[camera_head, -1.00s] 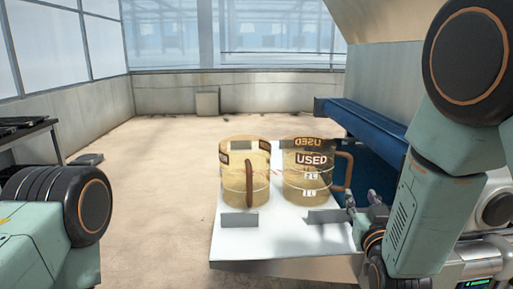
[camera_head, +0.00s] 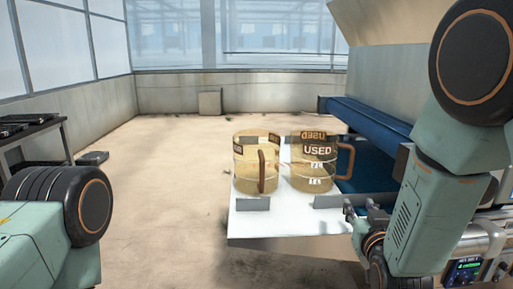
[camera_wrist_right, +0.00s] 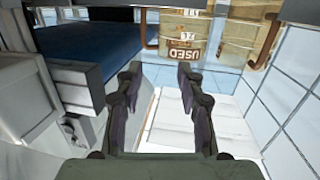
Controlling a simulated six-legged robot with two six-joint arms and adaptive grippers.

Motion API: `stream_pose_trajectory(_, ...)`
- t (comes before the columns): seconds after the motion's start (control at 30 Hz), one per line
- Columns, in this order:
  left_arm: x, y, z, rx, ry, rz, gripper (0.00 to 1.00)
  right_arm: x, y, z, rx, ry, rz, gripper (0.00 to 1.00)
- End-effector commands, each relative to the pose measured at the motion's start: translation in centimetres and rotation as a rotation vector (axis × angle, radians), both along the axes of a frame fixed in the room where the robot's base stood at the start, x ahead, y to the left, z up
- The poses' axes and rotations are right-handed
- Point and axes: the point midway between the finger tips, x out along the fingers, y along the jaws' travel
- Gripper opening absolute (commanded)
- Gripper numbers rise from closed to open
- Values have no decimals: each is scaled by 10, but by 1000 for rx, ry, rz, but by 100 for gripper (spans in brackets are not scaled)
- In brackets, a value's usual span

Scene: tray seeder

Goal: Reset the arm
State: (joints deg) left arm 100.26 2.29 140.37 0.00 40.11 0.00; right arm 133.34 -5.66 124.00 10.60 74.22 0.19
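My right arm comes in from the right in the head view, with its gripper (camera_head: 362,211) low beside the right front corner of a white table (camera_head: 270,226). In the right wrist view the two fingers of this gripper (camera_wrist_right: 160,80) stand apart with nothing between them. Two see-through amber jugs stand upright on the table: a left jug (camera_head: 245,172) and a right jug marked USED (camera_head: 318,166). The USED jug also shows beyond the fingers in the wrist view (camera_wrist_right: 182,32). My left arm shows only as a link at the lower left; its gripper is out of frame.
A blue conveyor belt (camera_head: 365,122) runs behind and right of the table, beside a machine with a small lit display (camera_head: 465,268). A dark rack (camera_head: 35,135) stands at the far left. The sandy floor (camera_head: 165,150) between is clear.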

Motion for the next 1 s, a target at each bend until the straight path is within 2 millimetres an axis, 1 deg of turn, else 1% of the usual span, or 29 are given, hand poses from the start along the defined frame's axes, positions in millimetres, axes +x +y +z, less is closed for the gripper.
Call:
stream_pose_trajectory(0.17,0,0,0,0,0,0,38,-22,1,-51,10,198,18,38)
stream_pose_trajectory(0.23,0,0,0,0,0,0,38,-34,1,-74,14,278,22,38)
stream_pose_trajectory(0.37,0,0,0,0,0,0,38,-69,1,-124,26,454,32,38)
stream_pose_trajectory(0.4,0,0,0,0,0,0,38,-83,1,-141,31,517,34,38)
stream_pose_trajectory(0.47,0,0,0,0,0,0,38,-109,1,-168,39,622,40,38)
stream_pose_trajectory(0.5,0,0,0,0,0,0,38,-128,1,-187,45,695,41,38)
stream_pose_trajectory(0.57,0,0,0,0,0,0,38,-160,2,-212,54,803,46,38)
stream_pose_trajectory(0.6,0,0,0,0,0,0,38,-181,2,-228,61,874,48,38)
stream_pose_trajectory(0.67,0,0,0,0,0,0,38,-215,2,-249,73,979,50,38)
stream_pose_trajectory(0.7,0,0,0,0,0,0,38,-239,3,-261,80,1048,53,38)
stream_pose_trajectory(0.77,0,0,0,0,0,0,38,-275,4,-278,93,1148,55,38)
stream_pose_trajectory(0.8,0,0,0,0,0,0,38,-298,4,-287,101,1210,54,38)
stream_pose_trajectory(0.87,0,0,0,0,0,0,38,-330,4,-297,113,1290,54,38)
stream_pose_trajectory(0.9,0,0,0,0,0,0,38,-349,5,-303,120,1336,52,38)
stream_pose_trajectory(1.0,0,0,0,0,0,0,38,-385,4,-314,137,1414,41,38)
